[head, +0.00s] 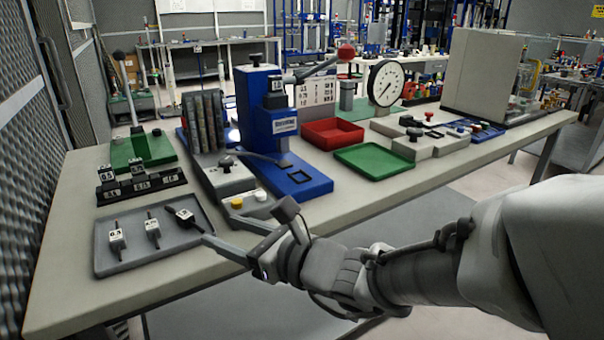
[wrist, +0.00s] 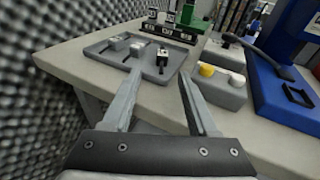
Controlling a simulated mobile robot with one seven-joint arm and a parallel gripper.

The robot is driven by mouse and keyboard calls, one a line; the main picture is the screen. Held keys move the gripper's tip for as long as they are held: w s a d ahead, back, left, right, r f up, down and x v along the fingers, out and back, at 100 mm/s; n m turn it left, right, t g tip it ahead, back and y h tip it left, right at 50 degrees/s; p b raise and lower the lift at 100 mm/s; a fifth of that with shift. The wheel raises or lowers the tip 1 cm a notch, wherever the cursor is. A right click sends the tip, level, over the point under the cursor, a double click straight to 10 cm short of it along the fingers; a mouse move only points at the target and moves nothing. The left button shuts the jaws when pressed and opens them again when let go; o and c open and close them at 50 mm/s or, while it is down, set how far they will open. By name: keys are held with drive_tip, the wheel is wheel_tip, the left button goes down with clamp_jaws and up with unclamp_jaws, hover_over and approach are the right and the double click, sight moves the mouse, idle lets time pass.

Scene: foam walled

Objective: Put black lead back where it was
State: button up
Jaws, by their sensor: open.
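A small black piece with a white label (head: 183,215) lies at the right end of the grey tray (head: 118,268); it also shows in the wrist view (wrist: 162,58). I take it for the black lead, but cannot be sure. Two lighter grey labelled pieces lie left of it, one marked 0.5 (head: 117,240) and one near the tray's middle (head: 152,230). My gripper (head: 217,226) is open and empty over the tray's right edge. In the wrist view, the black piece lies beyond and between the fingertips (wrist: 160,78), apart from them.
A black rack with labelled blocks (head: 140,186) stands behind the tray, a green base with an upright handle (head: 140,150) behind that. A grey box with yellow and white knobs (head: 255,206) and a blue press (head: 300,182) stand right. A textured wall (head: 20,150) borders the left.

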drive_tip(key=s+d+f+n+g+h, duration=0.25)
drive_tip(key=s+d+n+g, duration=0.3)
drive_tip(key=s+n, duration=0.7)
drive_tip(key=d+n+t+h, duration=0.2)
drive_tip(key=d+n+h, duration=0.9)
drive_tip(key=d, duration=1)
drive_tip(key=shift+w+d+f+n, duration=0.2)
drive_tip(key=shift+w+d+n, duration=0.05)
drive_tip(key=shift+w+n, duration=0.1)
drive_tip(key=shift+t, duration=0.25)
wheel_tip(320, 180, up, 28)
drive_tip(key=p, duration=2.7)
drive_tip(key=shift+f+p, duration=0.2)
drive_tip(key=shift+p, duration=0.15)
drive_tip(key=shift+r+p, duration=0.45)
drive_tip(key=shift+c, duration=0.7)
drive_tip(key=shift+a+f, duration=0.1)
